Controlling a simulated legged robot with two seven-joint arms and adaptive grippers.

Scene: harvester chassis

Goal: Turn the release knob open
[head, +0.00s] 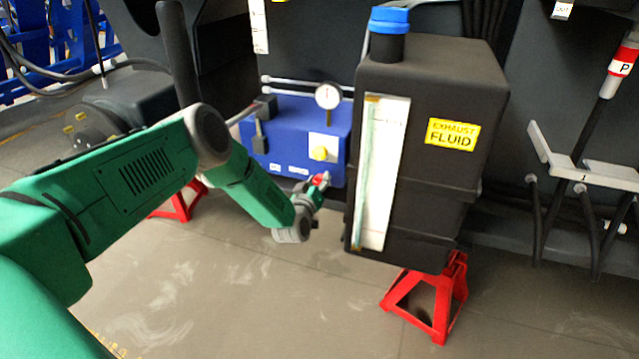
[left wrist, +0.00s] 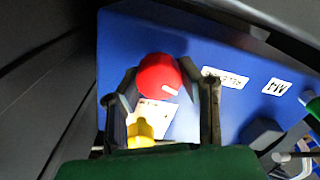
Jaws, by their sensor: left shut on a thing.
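The release knob (left wrist: 160,78) is a round red knob with a white mark, on the face of a blue box (head: 285,130). In the left wrist view it sits between the two fingers of my left gripper (left wrist: 162,88), which is shut on it. A white label beside it carries small text that is partly readable as "release". In the head view my left gripper (head: 318,183) is small at the lower right of the blue box, with a bit of red (head: 321,179) at its tips. My right gripper is in neither view.
A black exhaust fluid tank (head: 480,95) with a blue cap (head: 390,19) stands just right of my left gripper. A red stand (head: 425,300) is below it. A yellow knob (head: 319,153) and a round gauge (head: 328,96) are on the blue box.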

